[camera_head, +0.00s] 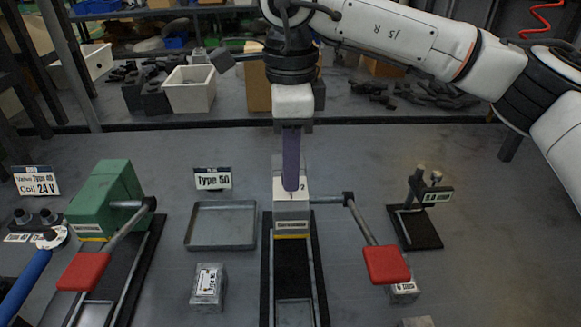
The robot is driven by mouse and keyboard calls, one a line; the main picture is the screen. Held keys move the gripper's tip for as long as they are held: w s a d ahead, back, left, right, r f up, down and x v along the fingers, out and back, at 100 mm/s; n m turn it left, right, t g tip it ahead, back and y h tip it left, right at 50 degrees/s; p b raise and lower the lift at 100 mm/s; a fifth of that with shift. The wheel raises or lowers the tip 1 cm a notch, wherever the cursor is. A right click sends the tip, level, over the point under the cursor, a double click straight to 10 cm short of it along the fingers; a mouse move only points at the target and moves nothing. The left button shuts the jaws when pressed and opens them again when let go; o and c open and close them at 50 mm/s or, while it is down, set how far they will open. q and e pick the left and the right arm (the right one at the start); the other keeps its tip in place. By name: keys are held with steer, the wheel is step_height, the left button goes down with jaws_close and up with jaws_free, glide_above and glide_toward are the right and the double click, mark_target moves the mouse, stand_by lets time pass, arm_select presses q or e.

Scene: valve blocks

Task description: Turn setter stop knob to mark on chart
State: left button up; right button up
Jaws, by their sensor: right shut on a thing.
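My right gripper (291,186) reaches down from above onto the top of the grey setter block (291,223) in the middle. Its purple finger is seen edge-on, and the gripper is shut on the stop knob. The knob itself is hidden behind the finger. A pale plate marked 1 and 2 (303,189) shows around the fingertip on the block's top. I cannot read where the knob points. A lever with a red handle (386,265) comes off the block's right side. My left gripper is not in view.
A green block (103,197) with a red-handled lever stands at left. An empty grey tray (221,225) lies near the "Type 50" sign (212,179). A gauge stand (419,210) is at right. A blue-handled tool (28,279) lies at lower left. Bins stand behind.

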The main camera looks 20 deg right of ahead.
steer(key=m, duration=0.3)
steer(key=shift+m+b, duration=0.3)
steer(key=shift+b, duration=0.05)
steer(key=m, duration=0.4)
steer(key=shift+m+b, duration=0.3)
steer(key=shift+b, duration=0.05)
steer(key=m+b, duration=0.1)
steer(key=m, duration=0.5)
steer(key=shift+r, duration=0.1)
steer(key=m, duration=0.6)
steer(key=shift+m+b, duration=0.35)
steer(key=shift+m, duration=0.05)
steer(key=m, duration=0.3)
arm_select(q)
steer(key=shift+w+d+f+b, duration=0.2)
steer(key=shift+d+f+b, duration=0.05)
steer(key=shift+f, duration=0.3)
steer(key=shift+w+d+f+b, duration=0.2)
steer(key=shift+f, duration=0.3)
arm_select(e)
steer(key=shift+m, duration=1.4)
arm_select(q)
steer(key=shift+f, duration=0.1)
arm_select(e)
steer(key=shift+w, duration=0.1)
steer(key=o, duration=1.1)
steer(key=shift+c, duration=0.2)
